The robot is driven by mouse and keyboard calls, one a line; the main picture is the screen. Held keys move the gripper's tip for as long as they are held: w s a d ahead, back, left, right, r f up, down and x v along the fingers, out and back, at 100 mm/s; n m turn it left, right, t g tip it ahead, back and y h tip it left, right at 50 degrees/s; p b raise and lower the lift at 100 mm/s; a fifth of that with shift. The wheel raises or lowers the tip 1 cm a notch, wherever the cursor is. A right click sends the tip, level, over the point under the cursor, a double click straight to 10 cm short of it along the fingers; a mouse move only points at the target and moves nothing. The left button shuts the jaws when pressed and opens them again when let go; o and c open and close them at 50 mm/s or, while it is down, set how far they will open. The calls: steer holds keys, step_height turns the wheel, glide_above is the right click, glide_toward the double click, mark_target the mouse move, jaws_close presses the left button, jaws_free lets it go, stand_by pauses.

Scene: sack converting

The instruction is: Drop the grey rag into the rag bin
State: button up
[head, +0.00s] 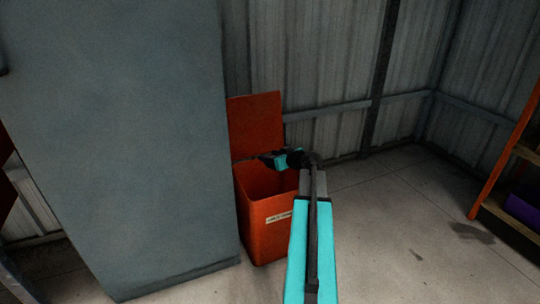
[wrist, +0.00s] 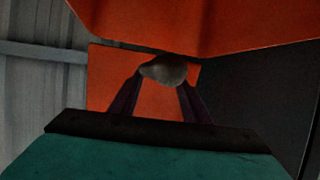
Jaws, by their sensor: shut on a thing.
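The rag bin (head: 267,238) is an orange-red box with a pale label on its front. Its lid (head: 256,125) stands open at the back. My gripper (head: 265,159) is above the bin's open top, near the lid. In the wrist view the dark fingers of my gripper (wrist: 163,78) are shut on the grey rag (wrist: 163,69), a small rounded lump at their tips. Orange bin surfaces fill much of the wrist view behind and above the rag. In the head view the rag is too small and dark to make out.
A tall grey cabinet (head: 130,140) stands close to the bin's left side. A corrugated metal wall (head: 330,60) is behind it. An orange-framed shelf (head: 500,160) with a purple box (head: 524,208) is at the right. The concrete floor (head: 400,220) between is clear apart from dark stains.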

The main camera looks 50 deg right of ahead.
steer(key=o, duration=1.1)
steer(key=shift+s, duration=0.1)
steer(key=p+v, duration=0.3)
steer(key=v, duration=1)
steer(key=shift+s+a+p, duration=0.1)
steer(key=shift+s+p, duration=0.2)
steer(key=shift+s, duration=0.05)
